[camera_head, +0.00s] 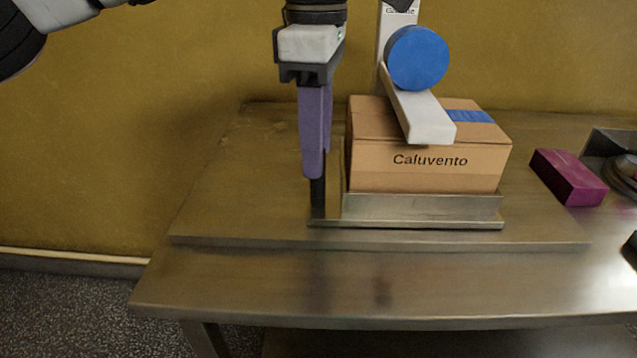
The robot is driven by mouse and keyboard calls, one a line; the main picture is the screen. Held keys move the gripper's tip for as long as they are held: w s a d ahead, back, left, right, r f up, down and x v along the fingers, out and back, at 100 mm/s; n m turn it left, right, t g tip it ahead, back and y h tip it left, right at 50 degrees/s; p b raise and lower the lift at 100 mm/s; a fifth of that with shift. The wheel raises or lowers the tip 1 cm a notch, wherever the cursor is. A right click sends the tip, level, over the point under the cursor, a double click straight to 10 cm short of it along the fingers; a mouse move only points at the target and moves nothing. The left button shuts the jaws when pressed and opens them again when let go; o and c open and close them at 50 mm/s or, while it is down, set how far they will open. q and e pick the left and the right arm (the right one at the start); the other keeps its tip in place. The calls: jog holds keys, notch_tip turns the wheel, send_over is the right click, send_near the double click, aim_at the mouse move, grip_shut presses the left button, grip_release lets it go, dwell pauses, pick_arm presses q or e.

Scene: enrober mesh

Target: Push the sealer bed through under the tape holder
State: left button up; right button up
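The sealer bed (422,207) is a metal tray with a low front wall on a wider base plate. A brown carton (430,178) marked "Caluvento" sits in it. The tape holder, with a white post (397,25), a blue roll (417,58) and a slanted white arm (425,118), stands over the carton. A blue tape strip (468,116) lies on the carton's top, right of the arm. My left gripper (317,195) points down at the bed's left end, its dark tip close to or touching it. One purple finger mostly hides the other. My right gripper is out of view.
The bed rests on a raised metal board (230,215) on a steel table (300,290). A magenta block (568,177) lies to the right, near a partly visible dark and grey object (622,172) at the edge. The board left of my gripper is clear.

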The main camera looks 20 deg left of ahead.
aim_at(317, 203)
pick_arm(q)
notch_tip(317, 203, down, 6)
jog(key=shift+r+b, duration=0.1)
jog(key=shift+b, duration=0.25)
grip_shut()
